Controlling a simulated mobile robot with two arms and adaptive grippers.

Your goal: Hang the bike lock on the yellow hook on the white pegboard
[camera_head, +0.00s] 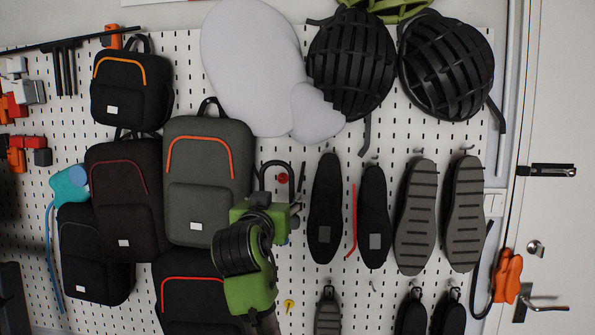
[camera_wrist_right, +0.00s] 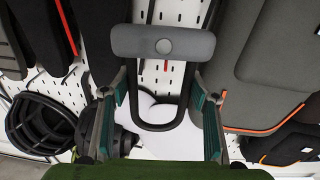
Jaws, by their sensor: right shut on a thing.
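The bike lock is a black U-shaped shackle with a grey crossbar. In the head view its shackle (camera_head: 275,164) arches up above my right gripper (camera_head: 275,207), in front of the white pegboard (camera_head: 325,290); the crossbar is hidden there. In the right wrist view the lock's crossbar (camera_wrist_right: 163,44) is at the top, with the shackle hanging between the two fingers of my right gripper (camera_wrist_right: 160,92). The gripper is shut on the lock. The yellow hook (camera_head: 289,304) is on the pegboard, below and slightly right of the gripper. My left gripper is out of view.
Backpacks (camera_head: 210,165) hang left of my right gripper. Shoe soles (camera_head: 415,215) hang to its right, with a red strip (camera_head: 354,225) between. Helmets (camera_head: 350,65) and a light grey shape (camera_head: 255,65) are above. A door (camera_head: 555,120) is at far right.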

